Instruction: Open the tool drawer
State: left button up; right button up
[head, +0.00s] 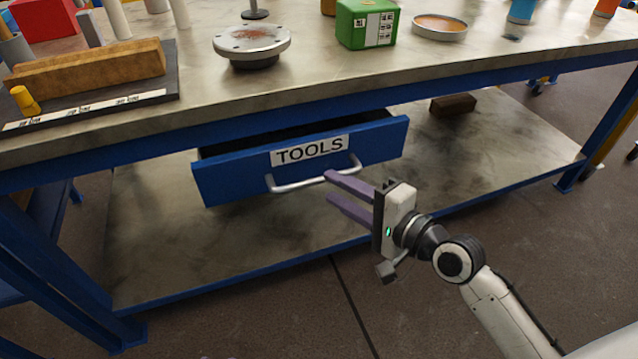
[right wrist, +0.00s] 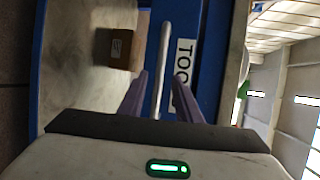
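The blue tool drawer (head: 232,181) hangs under the workbench with a white TOOLS label (head: 309,150). Its front stands out from the bench and a strip of dark interior shows above it, so it is partly open. A silver bar handle (head: 293,186) runs across the front, and it also shows in the right wrist view (right wrist: 165,55). My right gripper (head: 328,185) is at the handle with its purple fingers apart. In the right wrist view the bar passes between the fingers (right wrist: 161,78), with gaps visible on both sides. My left gripper is not in view.
The workbench top (head: 320,75) carries a green box (head: 362,24), a round flange (head: 251,43), a shallow dish (head: 439,27) and wooden blocks (head: 90,72). A lower shelf (head: 480,150) holds a brown block (head: 453,104). Floor is clear in front.

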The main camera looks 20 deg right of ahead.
aim_at(322, 182)
jog(key=b+x, duration=0.1)
jog(key=x, duration=0.4)
jog(key=shift+w+a+f, duration=0.15)
jog(key=shift+w, duration=0.1)
grip_shut()
